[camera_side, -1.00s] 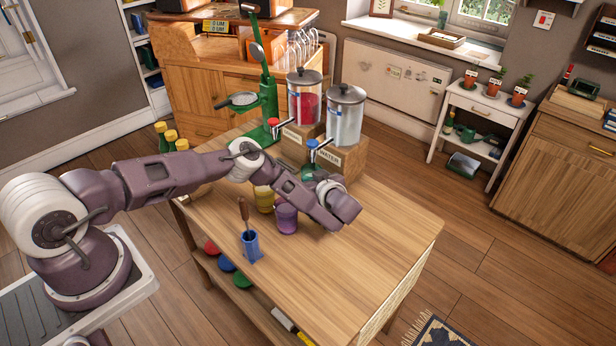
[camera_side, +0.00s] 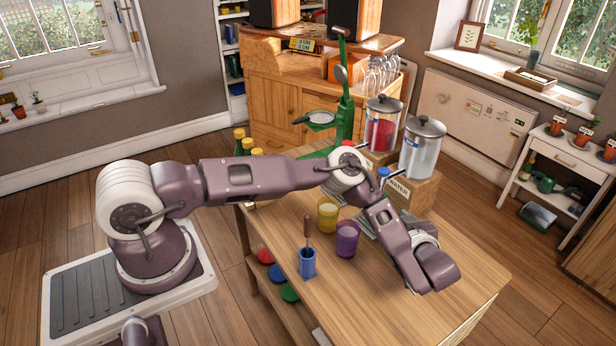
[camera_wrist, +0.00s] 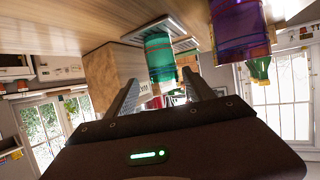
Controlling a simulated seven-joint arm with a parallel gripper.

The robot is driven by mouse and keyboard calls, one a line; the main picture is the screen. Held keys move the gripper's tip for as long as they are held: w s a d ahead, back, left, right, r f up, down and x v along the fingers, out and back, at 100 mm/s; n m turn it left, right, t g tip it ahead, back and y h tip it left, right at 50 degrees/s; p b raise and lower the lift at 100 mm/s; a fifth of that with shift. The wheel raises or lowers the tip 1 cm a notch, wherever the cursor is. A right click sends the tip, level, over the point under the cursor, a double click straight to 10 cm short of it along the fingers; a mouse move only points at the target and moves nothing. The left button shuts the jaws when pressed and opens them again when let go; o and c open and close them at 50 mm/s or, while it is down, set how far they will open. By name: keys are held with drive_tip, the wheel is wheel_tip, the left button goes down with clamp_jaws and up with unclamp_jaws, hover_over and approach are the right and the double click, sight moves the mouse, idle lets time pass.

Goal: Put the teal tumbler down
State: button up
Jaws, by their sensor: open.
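The teal tumbler (camera_wrist: 158,50) shows in the wrist view, which is turned upside down. Its base is at a grey slatted tray (camera_wrist: 150,27) beside a wooden block, and it looks upright. My gripper (camera_wrist: 160,76) is open, with its fingers spread to either side of the tumbler in the picture. The tumbler appears beyond the fingertips, with no visible contact. In the side view my arm's end (camera_side: 428,262) is low over the table, right of the purple tumbler (camera_side: 346,240). My fingers and the teal tumbler are hidden or unclear there.
A yellow tumbler (camera_side: 327,216) and a blue holder (camera_side: 307,263) with a handled tool stand left of the purple tumbler. A red-filled dispenser (camera_side: 382,128) and a clear dispenser (camera_side: 421,152) stand behind on wooden blocks. The tabletop's front right (camera_side: 462,300) is bare.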

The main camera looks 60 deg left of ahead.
drive_tip(key=w+d+r+m+t+h, duration=0.2)
drive_tip(key=w+d+r+t+h, duration=0.3)
drive_tip(key=r, duration=0.5)
drive_tip(key=w+d+r+m+t+h, duration=0.25)
drive_tip(key=w+d+r, duration=0.35)
drive_tip(key=r, duration=0.4)
drive_tip(key=s+d+r+m+t+h, duration=0.1)
drive_tip(key=d+r+m+h, duration=0.2)
drive_tip(key=r, duration=0.4)
drive_tip(key=s+d+r+m+t+h, duration=0.1)
drive_tip(key=s+d+r+m+h, duration=0.2)
drive_tip(key=r, duration=0.4)
drive_tip(key=s+a+r+m+g+h, duration=0.1)
drive_tip(key=s+r+m+g+h, duration=0.3)
drive_tip(key=s, duration=0.7)
drive_tip(key=s+a+f+g+y, duration=0.1)
drive_tip(key=s+a, duration=0.4)
drive_tip(key=s, duration=0.5)
drive_tip(key=s+a+f+g+y, duration=0.2)
drive_tip(key=s+a, duration=0.3)
drive_tip(key=s, duration=0.6)
drive_tip(key=s+a+f+n+g+y, duration=0.1)
drive_tip(key=s+a, duration=0.4)
drive_tip(key=s, duration=0.6)
wheel_tip(320, 180, down, 2)
drive_tip(key=shift+a+f+g+y, duration=0.1)
drive_tip(key=shift+a+g+y, duration=0.05)
drive_tip(key=shift+g+y, duration=0.4)
